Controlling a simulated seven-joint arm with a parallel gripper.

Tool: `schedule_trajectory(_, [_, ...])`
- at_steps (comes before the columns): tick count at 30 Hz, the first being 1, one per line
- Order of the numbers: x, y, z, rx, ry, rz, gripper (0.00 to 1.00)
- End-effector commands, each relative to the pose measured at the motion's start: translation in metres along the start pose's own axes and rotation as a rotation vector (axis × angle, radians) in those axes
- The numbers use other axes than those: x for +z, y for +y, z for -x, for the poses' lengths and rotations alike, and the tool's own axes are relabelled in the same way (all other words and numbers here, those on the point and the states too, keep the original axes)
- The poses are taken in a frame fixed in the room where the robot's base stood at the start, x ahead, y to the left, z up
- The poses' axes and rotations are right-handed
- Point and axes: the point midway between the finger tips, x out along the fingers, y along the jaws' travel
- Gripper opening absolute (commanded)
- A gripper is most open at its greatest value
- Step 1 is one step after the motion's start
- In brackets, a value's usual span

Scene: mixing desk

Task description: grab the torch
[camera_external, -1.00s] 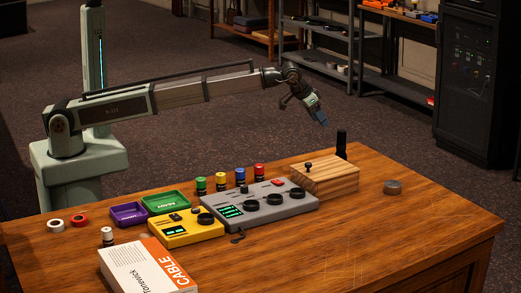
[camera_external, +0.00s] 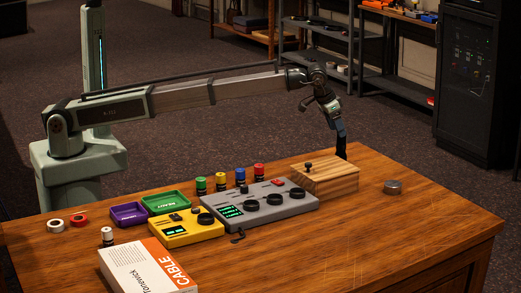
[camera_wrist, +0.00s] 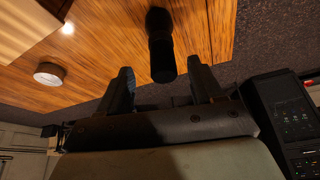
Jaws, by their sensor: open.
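The torch is a black cylinder standing upright on the wooden desk behind the wooden box. In the wrist view the torch (camera_wrist: 161,48) lies ahead, lined up with the gap between the two fingers. In the external view my gripper (camera_external: 340,131) points down just above the torch (camera_external: 341,152), overlapping its upper part. My gripper is open, with one finger on each side of the torch's line in the wrist view (camera_wrist: 159,72). I cannot tell whether the fingers touch it.
The wooden box (camera_external: 325,180) with a small black knob stands close in front of the torch. A grey round tin (camera_external: 393,187) lies to the right. A grey mixer (camera_external: 260,204) and several coloured small jars are to the left. The desk's right side is mostly clear.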

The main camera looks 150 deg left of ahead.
Motion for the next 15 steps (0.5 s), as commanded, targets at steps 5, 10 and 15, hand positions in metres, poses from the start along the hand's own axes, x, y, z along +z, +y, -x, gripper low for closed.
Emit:
schedule_trajectory(5, [0.0,0.0,-0.011,0.0,0.001,0.0,0.66])
schedule_trajectory(10, [-0.001,-0.001,-0.023,0.0,0.0,0.0,0.66])
schedule_trajectory(15, [-0.003,-0.002,-0.046,0.0,0.0,0.0,0.66])
